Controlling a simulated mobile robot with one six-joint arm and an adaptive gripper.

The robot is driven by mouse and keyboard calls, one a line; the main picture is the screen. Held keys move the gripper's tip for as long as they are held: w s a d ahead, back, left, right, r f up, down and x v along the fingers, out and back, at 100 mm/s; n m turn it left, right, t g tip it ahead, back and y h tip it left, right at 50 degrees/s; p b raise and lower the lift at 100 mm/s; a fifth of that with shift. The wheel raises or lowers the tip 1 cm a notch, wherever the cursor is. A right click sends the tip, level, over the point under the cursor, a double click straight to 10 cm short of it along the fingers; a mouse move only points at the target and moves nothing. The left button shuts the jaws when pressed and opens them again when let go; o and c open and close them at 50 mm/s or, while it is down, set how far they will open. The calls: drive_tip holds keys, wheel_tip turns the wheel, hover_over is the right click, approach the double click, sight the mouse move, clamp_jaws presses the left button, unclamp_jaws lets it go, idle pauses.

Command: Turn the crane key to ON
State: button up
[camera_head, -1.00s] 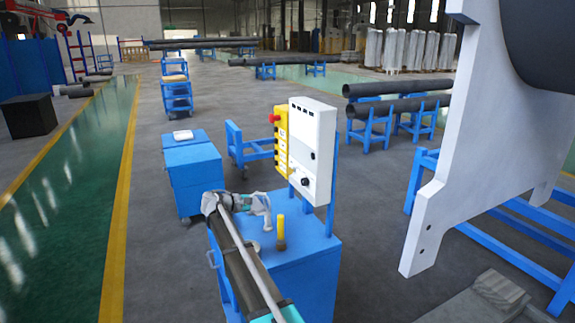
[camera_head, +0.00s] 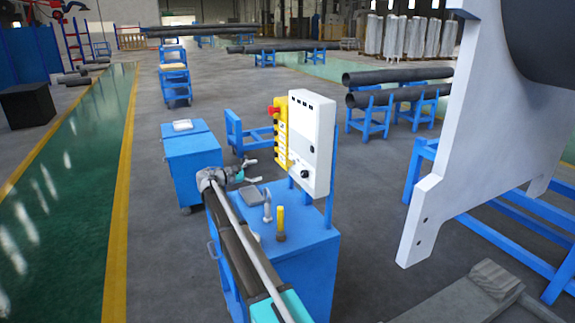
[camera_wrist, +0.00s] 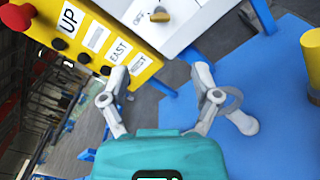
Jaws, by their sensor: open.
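The white control box (camera_head: 310,145) stands on a blue post at the cart's back edge. A dark round knob, which looks like the key switch (camera_head: 304,173), sits low on its front. In the wrist view the key switch (camera_wrist: 161,16) shows at the top edge with a yellow handle and lettering beside it, partly cut off. A yellow button pendant (camera_head: 281,135) hangs on the box's left side; the wrist view shows its labels and red button. My gripper (camera_head: 254,171) is open and empty, left of the box and apart from the switch.
The blue cart (camera_head: 300,265) below carries a yellow cylinder (camera_head: 280,225), a silver handled object (camera_head: 267,206) and a dark grey flat piece (camera_head: 252,194). A blue cabinet (camera_head: 195,165) stands behind left. A large white flange plate (camera_head: 480,130) rises at right.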

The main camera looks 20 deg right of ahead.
sight(287, 163)
drive_tip(key=d, duration=1.3)
drive_tip(key=shift+w+d, duration=0.1)
drive_tip(key=shift+w, duration=0.1)
